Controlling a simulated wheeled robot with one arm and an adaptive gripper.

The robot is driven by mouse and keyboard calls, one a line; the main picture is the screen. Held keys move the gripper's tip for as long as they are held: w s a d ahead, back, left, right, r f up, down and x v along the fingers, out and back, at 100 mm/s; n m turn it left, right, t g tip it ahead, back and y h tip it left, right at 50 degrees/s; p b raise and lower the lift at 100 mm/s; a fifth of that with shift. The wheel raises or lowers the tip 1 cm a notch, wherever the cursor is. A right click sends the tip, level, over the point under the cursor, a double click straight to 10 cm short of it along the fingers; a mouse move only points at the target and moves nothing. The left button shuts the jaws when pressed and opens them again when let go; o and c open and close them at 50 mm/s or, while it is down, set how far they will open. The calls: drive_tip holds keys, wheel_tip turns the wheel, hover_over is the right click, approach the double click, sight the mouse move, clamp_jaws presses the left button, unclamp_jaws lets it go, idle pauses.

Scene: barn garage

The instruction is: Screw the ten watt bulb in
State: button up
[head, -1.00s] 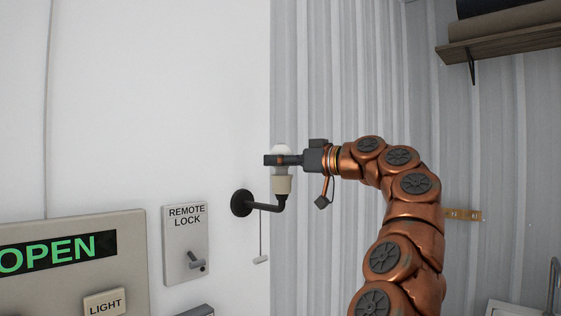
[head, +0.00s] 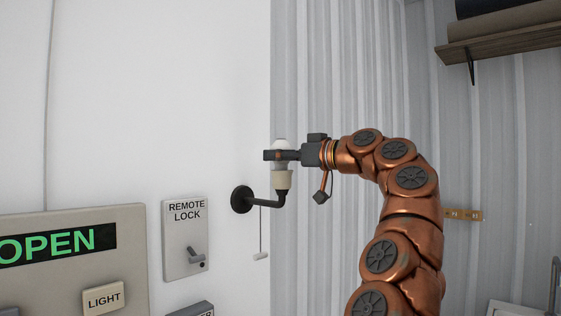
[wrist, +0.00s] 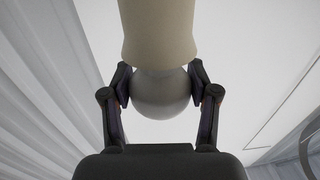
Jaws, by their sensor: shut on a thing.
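A white bulb (head: 281,144) stands upright at the mouth of a cream socket (head: 282,181) on a black wall bracket (head: 262,203). My gripper (head: 278,155) comes from the right and is shut on the bulb. The wrist view shows the bulb (wrist: 163,92) between my two fingers (wrist: 163,97), its base end at the rim of the cream socket (wrist: 158,30). How deep the bulb's thread sits in the socket is hidden. No wattage mark shows on the bulb.
A pull cord (head: 261,240) hangs below the bracket. Lower left on the white wall are an OPEN sign panel (head: 130,228), a LIGHT button (head: 104,299) and a REMOTE LOCK switch (head: 186,240). A wooden shelf (head: 510,42) is at upper right.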

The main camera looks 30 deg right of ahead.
drive_tip(key=shift+f+m+t+h+b, duration=0.1)
drive_tip(key=shift+m+t+h+b, duration=0.2)
drive_tip(key=shift+m+h+b, duration=1.15)
drive_tip(key=shift+f+m+t+h+b, duration=0.1)
drive_tip(key=shift+m+t+h+b, duration=0.4)
drive_tip(key=shift+h+b, duration=1.6)
drive_tip(key=shift+r+m+h+b, duration=0.15)
drive_tip(key=shift+m+h+b, duration=0.4)
drive_tip(key=shift+m, duration=0.1)
drive_tip(key=shift+g+h+b, duration=0.3)
drive_tip(key=shift+h+b, duration=0.05)
drive_tip(key=shift+h, duration=0.15)
drive_tip(key=shift+m+h+b, duration=0.35)
drive_tip(key=shift+m+h, duration=0.25)
drive_tip(key=shift+m, duration=0.1)
drive_tip(key=m+g+h, duration=0.1)
drive_tip(key=m+h, duration=0.1)
drive_tip(key=h, duration=0.1)
drive_tip(key=shift+b, duration=0.4)
drive_tip(key=shift+m+g+h+p, duration=0.35)
drive_tip(key=shift+m+g+h, duration=0.85)
drive_tip(key=shift+h, duration=0.6)
drive_tip(key=shift+r+m, duration=0.1)
drive_tip(key=shift+m, duration=0.2)
